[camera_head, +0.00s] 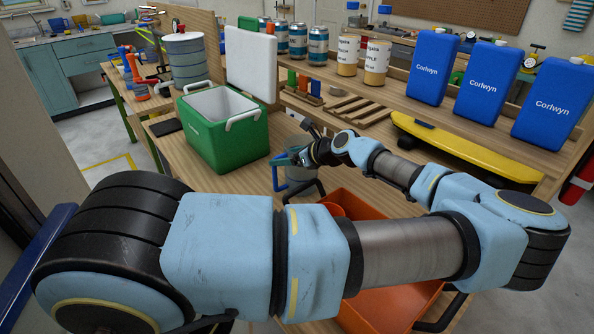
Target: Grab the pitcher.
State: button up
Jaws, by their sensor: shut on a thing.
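The pitcher (297,175) is a small grey-blue vessel on the wooden bench, just right of the green cooler. A blue, loop-shaped handle shows on its left side. My gripper (303,158) is at the top of the pitcher and shut on it. My wrist hides part of the pitcher's right side, and the fingertips are small and dark, so the exact place of the grip is hard to see. The pitcher looks upright; I cannot tell whether its base touches the bench.
The open green cooler (228,143) stands close on the left, its white lid (251,63) upright behind. An orange bin (395,308) lies in front, partly under my arm.

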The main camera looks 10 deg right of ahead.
grip_shut()
jog(key=shift+r, duration=0.1)
dwell(0.5)
